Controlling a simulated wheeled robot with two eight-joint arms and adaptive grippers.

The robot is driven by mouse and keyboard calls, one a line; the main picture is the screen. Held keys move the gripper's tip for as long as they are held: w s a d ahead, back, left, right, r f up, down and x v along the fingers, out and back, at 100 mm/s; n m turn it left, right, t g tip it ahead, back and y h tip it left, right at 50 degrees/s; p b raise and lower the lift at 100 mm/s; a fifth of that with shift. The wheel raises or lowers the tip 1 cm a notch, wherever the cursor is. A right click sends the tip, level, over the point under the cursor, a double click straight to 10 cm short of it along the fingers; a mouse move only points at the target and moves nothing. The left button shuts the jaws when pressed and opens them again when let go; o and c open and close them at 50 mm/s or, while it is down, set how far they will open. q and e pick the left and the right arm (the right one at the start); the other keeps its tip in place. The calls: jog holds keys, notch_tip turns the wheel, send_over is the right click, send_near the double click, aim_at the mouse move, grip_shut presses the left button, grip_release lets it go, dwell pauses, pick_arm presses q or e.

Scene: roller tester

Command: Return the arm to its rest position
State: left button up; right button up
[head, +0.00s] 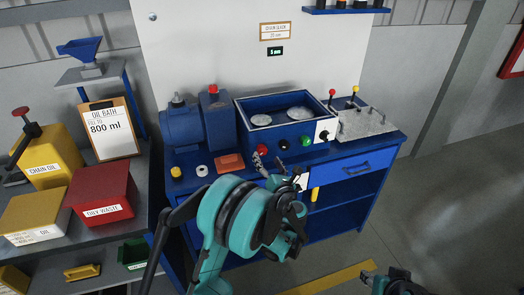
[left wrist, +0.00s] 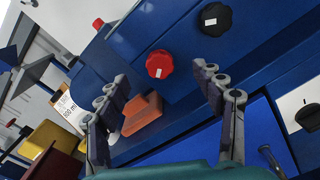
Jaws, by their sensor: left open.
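My left arm reaches from the bottom of the head view to the front of the blue tester bench (head: 372,150). My left gripper (head: 280,168) is open, in front of the bench. In the left wrist view its two fingers (left wrist: 162,88) are spread wide with nothing between them. Beyond them is a red knob (left wrist: 159,64) on the blue tester front, with a black knob (left wrist: 215,19) beside it. I cannot tell how far the fingertips are from the panel. Part of my right gripper (head: 388,281) shows at the bottom edge of the head view; its jaws are unclear.
The tester box (head: 245,112) holds two round metal parts. An orange block (head: 230,162) lies on the bench left of my gripper. Floor at right (head: 455,200) is clear.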

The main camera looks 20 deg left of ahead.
pick_arm(q)
jog(key=shift+v, duration=0.9)
jog(key=d+r+m+t+h, duration=0.4)
jog(key=r+m+h, duration=0.2)
jog(key=r+m, duration=0.65)
jog(key=s+d+r+m+g+h, duration=0.1)
jog(key=s+d+r+m+h, duration=0.5)
jog(key=m, duration=0.5)
jog(key=s+a+f+m+g, duration=0.3)
jog(key=s+f, duration=0.3)
jog(key=s, duration=0.2)
jog(key=s+a+f+m+g+y, duration=0.1)
jog(key=s+a+f+m+g, duration=0.3)
jog(key=s, duration=0.5)
jog(key=s+a+f+m+g+y, duration=0.1)
jog(key=s+a+f+m+g, duration=0.2)
jog(key=s+f+m, duration=0.3)
jog(key=s+f+g, duration=0.1)
jog(key=s+f, duration=0.1)
jog(key=s, duration=0.1)
